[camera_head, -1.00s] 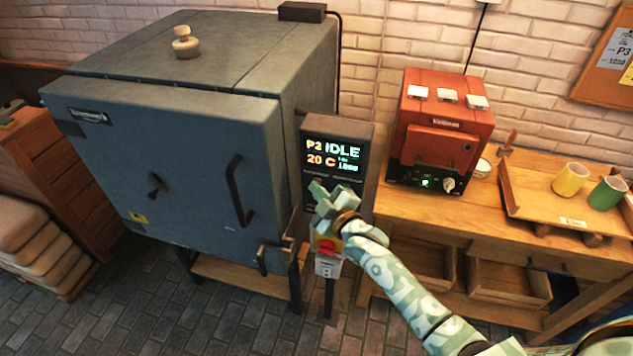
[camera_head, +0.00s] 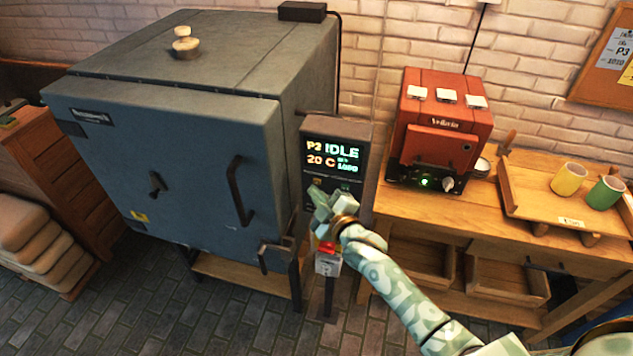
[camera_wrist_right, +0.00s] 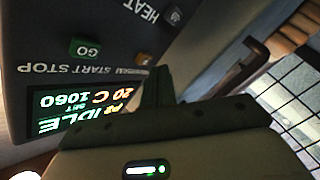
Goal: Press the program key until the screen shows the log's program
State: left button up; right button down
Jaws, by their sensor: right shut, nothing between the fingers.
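The screen (camera_head: 333,154) on the controller beside the kiln reads P2, IDLE, 20 C and a set value that looks like 1060. It also shows upside down in the right wrist view (camera_wrist_right: 82,110). My right gripper (camera_head: 317,191) is shut and empty, just below the screen at the key row. In the right wrist view its dark fingertip (camera_wrist_right: 156,75) is close to an orange key (camera_wrist_right: 141,59) beside the program label; I cannot tell whether they touch. A green GO key (camera_wrist_right: 85,48) is apart from it. The log sheet (camera_head: 616,52) on the right wall board reads P3 and 1010.
The big grey kiln (camera_head: 175,165) stands left of the controller. A red switch box (camera_head: 327,258) hangs below my gripper. A small red kiln (camera_head: 440,130) stands on the wooden bench at right, near yellow (camera_head: 569,178) and green (camera_head: 605,192) cups.

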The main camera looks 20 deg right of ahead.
jog(key=shift+w+d, duration=0.15)
jog(key=shift+w, duration=0.15)
jog(key=shift+w+d, duration=0.2)
jog(key=shift+w, duration=0.05)
dwell(0.9)
jog(key=shift+s+a+p, duration=0.35)
jog(key=shift+s+a, duration=0.05)
jog(key=shift+s, duration=0.25)
jog(key=shift+s+a+p, duration=0.45)
jog(key=shift+s+a, duration=0.3)
jog(key=shift+s, duration=0.3)
jog(key=shift+s+a+p, duration=0.45)
jog(key=shift+s+a, duration=0.25)
jog(key=shift+s, duration=0.3)
